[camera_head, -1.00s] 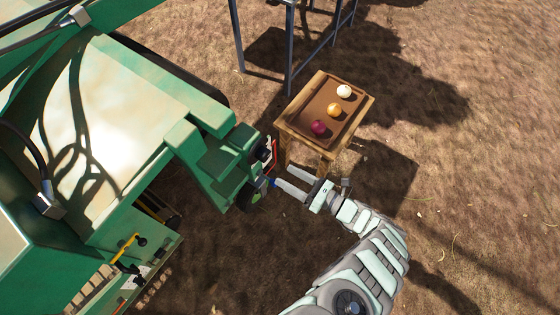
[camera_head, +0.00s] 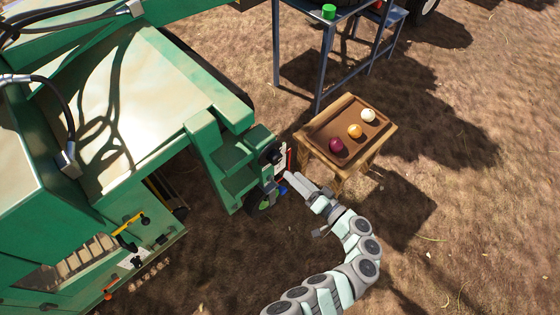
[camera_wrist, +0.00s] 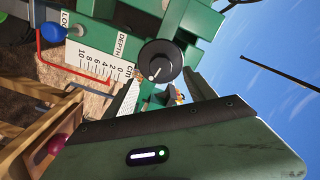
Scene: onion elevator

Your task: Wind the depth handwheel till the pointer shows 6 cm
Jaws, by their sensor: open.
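The black round handwheel (camera_wrist: 160,62), with a pale dot near its rim, sits on the green machine in the wrist view. It also shows in the head view (camera_head: 272,155). My gripper (camera_wrist: 163,82) is open, its two fingers apart and pointing toward the handwheel from either side; contact cannot be told. In the head view my gripper (camera_head: 290,177) is beside the machine's green end. A white depth scale (camera_wrist: 98,62), marked 0 to 10 cm, lies left of the handwheel. A bent red rod (camera_wrist: 72,82) runs along it; its exact reading is unclear.
A blue knob (camera_wrist: 53,32) is by a partly cut-off label beginning "LO". A wooden table (camera_head: 306,143) with a brown tray holding white, orange and purple balls stands close to my gripper's right. A blue-grey metal stand (camera_head: 318,85) is behind it.

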